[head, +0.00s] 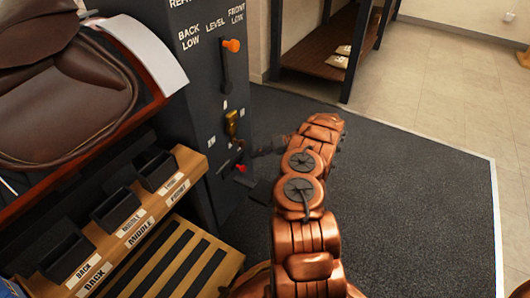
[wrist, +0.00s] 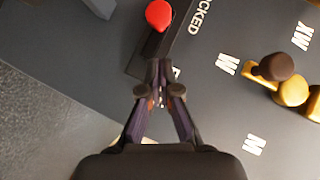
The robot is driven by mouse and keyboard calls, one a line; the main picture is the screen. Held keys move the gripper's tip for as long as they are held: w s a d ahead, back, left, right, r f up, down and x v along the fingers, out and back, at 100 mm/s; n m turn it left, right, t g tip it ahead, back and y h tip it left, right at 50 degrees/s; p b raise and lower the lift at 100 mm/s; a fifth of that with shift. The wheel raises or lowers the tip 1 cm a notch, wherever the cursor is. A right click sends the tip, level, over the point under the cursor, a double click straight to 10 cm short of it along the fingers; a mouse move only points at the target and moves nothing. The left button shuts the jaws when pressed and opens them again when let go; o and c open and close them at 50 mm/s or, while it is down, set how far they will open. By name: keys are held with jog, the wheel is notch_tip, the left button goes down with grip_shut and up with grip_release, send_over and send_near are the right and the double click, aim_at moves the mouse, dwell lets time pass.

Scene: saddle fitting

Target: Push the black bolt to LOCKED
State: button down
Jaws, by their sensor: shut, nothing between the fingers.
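The black bolt (wrist: 152,42) with a red knob (wrist: 159,15) lies on the dark panel at the top of the wrist view. The letters "CKED" show beside it, the rest of the word being hidden or cut off. In the head view the red knob (head: 240,168) is small, low on the dark cabinet. My gripper (wrist: 159,78) is shut and empty, its tips at the near end of the bolt, below the red knob in the picture. I cannot tell whether the tips touch the bolt.
A brass lever (wrist: 290,88) with a brown knob is at the right of the wrist view, beside size letters. An orange-knobbed lever (head: 232,46) is higher on the cabinet. A saddle (head: 60,100) and a wooden rack with black bins (head: 118,209) stand at left. Dark mat lies right.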

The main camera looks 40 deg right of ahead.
jog(key=a, duration=0.1)
jog(key=a+f, duration=0.1)
jog(key=s+a+b, duration=0.1)
jog(key=shift+f, duration=0.3)
dwell(0.4)
jog(key=shift+s+a+b, duration=0.1)
jog(key=shift+s+a, duration=0.2)
jog(key=shift+a, duration=0.5)
jog(key=shift+s+a+b, duration=0.15)
jog(key=shift+s+a, duration=0.1)
jog(key=shift+a, duration=0.6)
jog(key=shift+s+a+b, duration=0.1)
jog(key=shift+s+a, duration=0.2)
jog(key=shift+a, duration=0.6)
jog(key=w+d+r+p+v, duration=0.1)
jog(key=w+p+v, duration=0.1)
jog(key=v, duration=1.1)
jog(key=shift+w+d, duration=0.25)
jog(key=shift+d, duration=0.1)
